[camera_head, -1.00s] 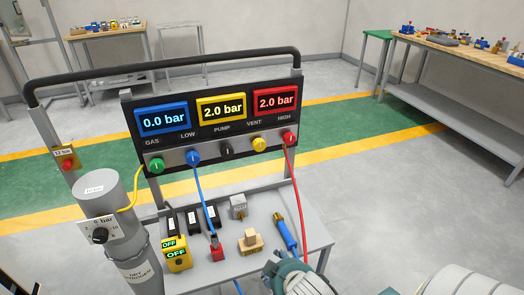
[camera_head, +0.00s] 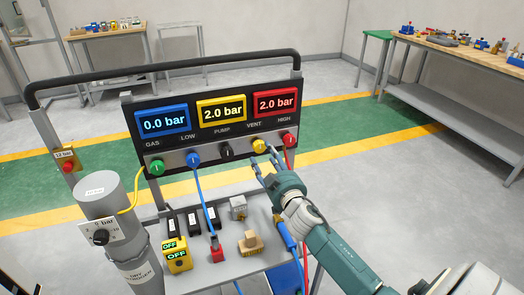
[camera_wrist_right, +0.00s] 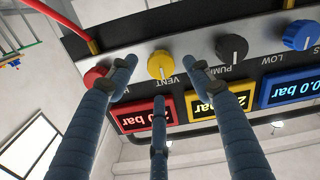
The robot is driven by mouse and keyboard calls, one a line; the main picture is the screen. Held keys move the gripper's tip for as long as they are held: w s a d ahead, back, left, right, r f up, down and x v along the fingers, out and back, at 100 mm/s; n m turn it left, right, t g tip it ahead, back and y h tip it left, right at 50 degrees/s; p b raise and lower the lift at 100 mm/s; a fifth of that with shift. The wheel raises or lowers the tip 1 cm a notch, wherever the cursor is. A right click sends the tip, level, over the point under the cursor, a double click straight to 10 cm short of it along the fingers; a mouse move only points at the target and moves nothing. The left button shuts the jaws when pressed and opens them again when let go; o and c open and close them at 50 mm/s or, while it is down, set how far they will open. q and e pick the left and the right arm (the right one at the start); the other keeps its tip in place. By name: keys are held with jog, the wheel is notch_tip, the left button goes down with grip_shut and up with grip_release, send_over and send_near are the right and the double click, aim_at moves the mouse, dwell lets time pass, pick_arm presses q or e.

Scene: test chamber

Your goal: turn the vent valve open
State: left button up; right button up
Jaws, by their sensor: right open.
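The yellow vent valve knob (camera_head: 259,146) sits on the panel under the VENT label, between the black pump knob (camera_head: 226,149) and the red high knob (camera_head: 289,140). My left gripper is not in view.
A red hose (camera_head: 288,158) hangs from the high knob beside my right fingers. A blue hose (camera_head: 201,190) runs down from the low knob (camera_head: 193,159).

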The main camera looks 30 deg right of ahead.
aim_at(260, 149)
jog(key=shift+x, duration=2.05)
jog(key=c, duration=1.2)
